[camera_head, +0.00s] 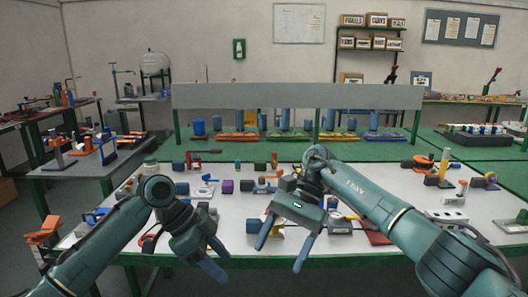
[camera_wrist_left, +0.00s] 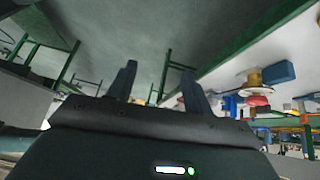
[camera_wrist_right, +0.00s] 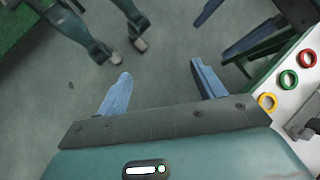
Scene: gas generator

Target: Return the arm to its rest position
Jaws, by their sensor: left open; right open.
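My left gripper (camera_head: 214,258) is at the front edge of the white table, its fingers pointing down and to the right. In the left wrist view its two fingers (camera_wrist_left: 159,90) are spread with nothing between them. My right gripper (camera_head: 284,246) is also at the table's front edge, to the right of the left one, with its fingers pointing down. In the right wrist view its fingers (camera_wrist_right: 161,88) stand wide apart over bare floor and hold nothing. Both arms are bent at the elbow, and the two grippers are apart from each other.
The white table (camera_head: 408,190) with a green frame carries many loose parts close to both grippers. Yellow (camera_wrist_right: 267,102), green (camera_wrist_right: 288,79) and red (camera_wrist_right: 307,58) rings lie near its edge. A grey side table (camera_head: 80,168) stands left. The floor in front is open.

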